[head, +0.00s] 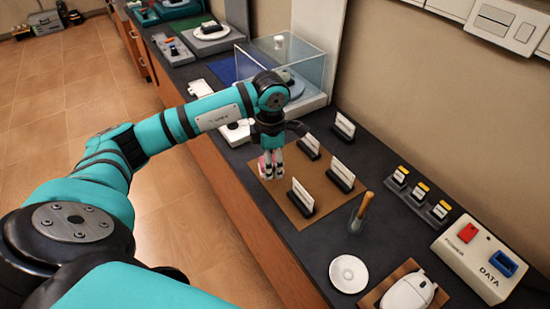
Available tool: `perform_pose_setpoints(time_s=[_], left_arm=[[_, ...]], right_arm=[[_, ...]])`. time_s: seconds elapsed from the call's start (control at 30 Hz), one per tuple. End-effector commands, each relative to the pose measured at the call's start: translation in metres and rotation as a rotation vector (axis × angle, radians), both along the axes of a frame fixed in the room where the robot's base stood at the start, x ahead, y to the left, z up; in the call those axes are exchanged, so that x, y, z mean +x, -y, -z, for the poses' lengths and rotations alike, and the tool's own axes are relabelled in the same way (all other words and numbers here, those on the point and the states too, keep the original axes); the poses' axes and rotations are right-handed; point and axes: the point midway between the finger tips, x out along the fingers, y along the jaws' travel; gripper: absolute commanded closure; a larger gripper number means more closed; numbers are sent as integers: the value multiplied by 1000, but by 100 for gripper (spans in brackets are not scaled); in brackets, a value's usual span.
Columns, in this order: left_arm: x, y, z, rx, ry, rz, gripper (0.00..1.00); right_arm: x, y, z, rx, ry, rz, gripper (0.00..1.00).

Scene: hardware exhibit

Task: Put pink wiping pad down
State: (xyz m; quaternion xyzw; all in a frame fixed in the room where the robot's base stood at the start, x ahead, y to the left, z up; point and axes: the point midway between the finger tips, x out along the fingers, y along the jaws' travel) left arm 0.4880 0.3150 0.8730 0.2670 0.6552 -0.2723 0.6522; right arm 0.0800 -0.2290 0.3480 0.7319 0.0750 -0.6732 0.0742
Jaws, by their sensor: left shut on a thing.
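The pink wiping pad (262,162) shows as a small patch of pink at the fingers of my left gripper (270,172). My left gripper points down over the left part of a brown mat (268,190) and is shut on the pad. The fingers hide most of the pad. I cannot tell whether the pad touches the mat. My right gripper is not in view.
Black holders with white cards (302,197) stand on and beside the mat. A glass cup with a wooden-handled tool (359,215), a white disc (348,273) and a computer mouse (408,293) are nearer. A clear case (300,65) stands behind my gripper.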

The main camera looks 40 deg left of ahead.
Motion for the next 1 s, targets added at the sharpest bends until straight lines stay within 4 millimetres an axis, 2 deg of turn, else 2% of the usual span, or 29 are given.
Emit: perform_pose_setpoints(time_s=[0.1, 0.37, 0.6, 0.97, 1.0], left_arm=[[20, -10, 1, -1, 0, -1, 79], [38, -20, 3, -1, 0, 2, 79], [37, -19, 36, -1, -3, 3, 79], [37, -20, 43, 0, 0, 3, 79], [37, -20, 44, 0, 0, 3, 52]], right_arm=[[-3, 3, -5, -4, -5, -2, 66], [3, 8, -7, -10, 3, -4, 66], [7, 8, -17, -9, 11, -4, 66], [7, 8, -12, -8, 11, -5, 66], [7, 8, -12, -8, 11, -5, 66]])
